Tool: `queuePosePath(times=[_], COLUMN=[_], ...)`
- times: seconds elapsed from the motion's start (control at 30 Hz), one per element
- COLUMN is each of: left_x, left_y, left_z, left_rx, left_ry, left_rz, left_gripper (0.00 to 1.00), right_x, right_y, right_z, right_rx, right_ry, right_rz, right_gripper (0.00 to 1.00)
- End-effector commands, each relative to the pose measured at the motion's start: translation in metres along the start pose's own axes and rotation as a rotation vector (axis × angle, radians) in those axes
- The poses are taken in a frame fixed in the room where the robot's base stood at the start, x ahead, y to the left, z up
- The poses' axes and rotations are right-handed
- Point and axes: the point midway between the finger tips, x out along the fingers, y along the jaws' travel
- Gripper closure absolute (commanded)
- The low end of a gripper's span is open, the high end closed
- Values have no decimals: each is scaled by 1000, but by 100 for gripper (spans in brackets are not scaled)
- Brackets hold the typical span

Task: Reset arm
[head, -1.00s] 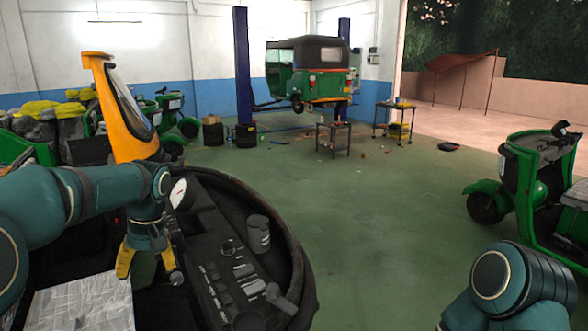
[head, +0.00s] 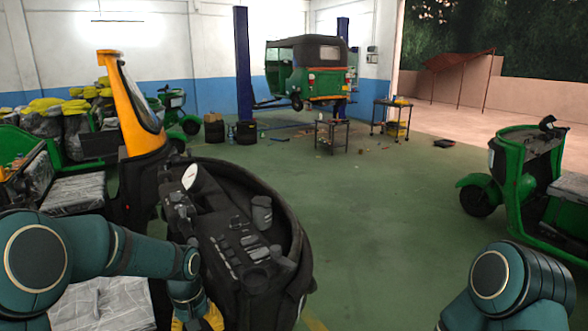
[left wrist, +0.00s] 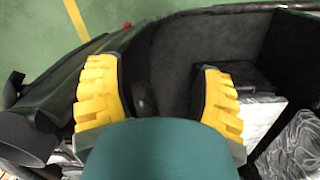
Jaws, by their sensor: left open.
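My left gripper (head: 199,318) is low in the head view, partly cut off by the bottom edge, beside the black dashboard of a rickshaw cab. In the left wrist view its two yellow-padded fingers (left wrist: 161,95) stand wide apart with nothing between them. Behind them are the cab's dark inner wall and a light grey box. My left arm (head: 95,248) comes in from the left and bends down at the wrist. My right arm (head: 515,290) shows only as a folded link at the lower right. Its gripper is out of view.
The black dashboard (head: 240,262) and yellow windshield frame (head: 128,105) stand close to my left arm. A green rickshaw (head: 515,175) stands at right. Another rickshaw (head: 308,72) is raised between blue lift posts (head: 243,75). The green floor (head: 380,225) between is largely clear.

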Motion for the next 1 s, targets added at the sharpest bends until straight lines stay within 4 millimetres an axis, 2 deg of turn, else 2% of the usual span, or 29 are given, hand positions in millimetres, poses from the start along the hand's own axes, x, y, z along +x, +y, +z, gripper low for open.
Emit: queuePosePath(times=[0.03, 0.2, 0.3, 0.4, 0.5, 0.63, 0.77, 1.0], left_x=[35, 120, 158, 184, 198, 206, 208, 208], left_y=[10, 39, 49, 54, 54, 53, 52, 52], left_z=[17, 73, 112, 149, 178, 200, 208, 208], left_rx=[30, 97, 110, 115, 114, 115, 114, 114], left_ry=[-14, 4, 26, 53, 79, 106, 118, 122], left_rz=[41, 181, 242, 280, 298, 303, 303, 303], left_gripper=[33, 33, 33, 33, 33, 33, 33, 33], right_x=[2, 6, 8, 10, 12, 13, 13, 13], right_y=[1, 2, 3, 4, 4, 5, 5, 5], right_z=[1, 3, 4, 6, 6, 7, 7, 7], right_rx=[-1, -2, -2, -3, -3, -4, -4, -4], right_ry=[-3, -7, -9, -11, -13, -14, -14, -14], right_rz=[0, 0, -1, -1, -1, -1, -1, -1], right_gripper=[53, 53, 53, 53, 53, 53, 53, 53])
